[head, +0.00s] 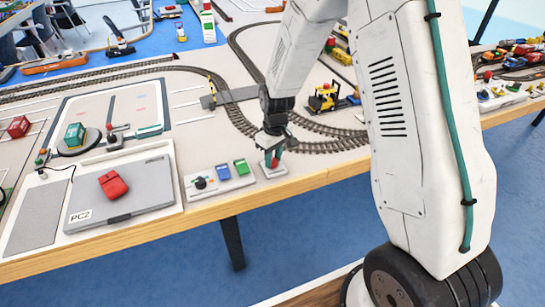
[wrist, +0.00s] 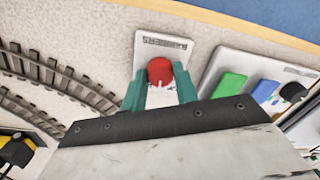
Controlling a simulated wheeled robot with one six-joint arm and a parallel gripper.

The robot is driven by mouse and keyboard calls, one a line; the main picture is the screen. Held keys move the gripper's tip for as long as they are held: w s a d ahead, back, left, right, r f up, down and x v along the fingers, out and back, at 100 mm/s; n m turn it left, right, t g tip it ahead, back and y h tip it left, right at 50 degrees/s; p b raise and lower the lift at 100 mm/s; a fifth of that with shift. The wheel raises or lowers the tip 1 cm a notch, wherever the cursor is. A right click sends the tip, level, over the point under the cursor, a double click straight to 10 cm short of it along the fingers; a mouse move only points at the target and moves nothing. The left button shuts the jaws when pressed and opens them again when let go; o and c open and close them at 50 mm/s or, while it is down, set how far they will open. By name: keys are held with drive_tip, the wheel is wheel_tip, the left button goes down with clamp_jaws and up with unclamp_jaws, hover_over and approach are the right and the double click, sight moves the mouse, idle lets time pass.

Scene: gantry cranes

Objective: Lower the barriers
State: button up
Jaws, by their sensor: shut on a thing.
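A red knob (wrist: 160,71) stands on a small white plate (wrist: 150,42) with a label, too blurred to read surely. My gripper (wrist: 160,86) has its teal fingers on either side of the knob and is shut on it. In the head view my gripper (head: 272,151) points down at the white plate (head: 274,171) near the table's front edge, hiding most of the knob. A yellow and black striped barrier (head: 211,88) stands upright by the grey crossing (head: 232,97) over the track.
Left of the plate is a panel (head: 200,191) with a black knob and blue and green switches. Farther left is a grey laptop-like pad (head: 120,190) with a red block (head: 113,185). A yellow locomotive (head: 323,98) stands behind my gripper, near the curved track (head: 335,136).

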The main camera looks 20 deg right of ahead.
sight(275, 160)
drive_tip(key=m, duration=0.4)
drive_tip(key=shift+m, duration=2.9)
drive_tip(key=o, duration=1)
drive_tip(key=shift+c, duration=0.2)
drive_tip(key=shift+r, duration=0.1)
wheel_tip(275, 160, up, 8)
drive_tip(key=shift+s+d+f, duration=0.15)
drive_tip(key=shift+f, duration=0.05)
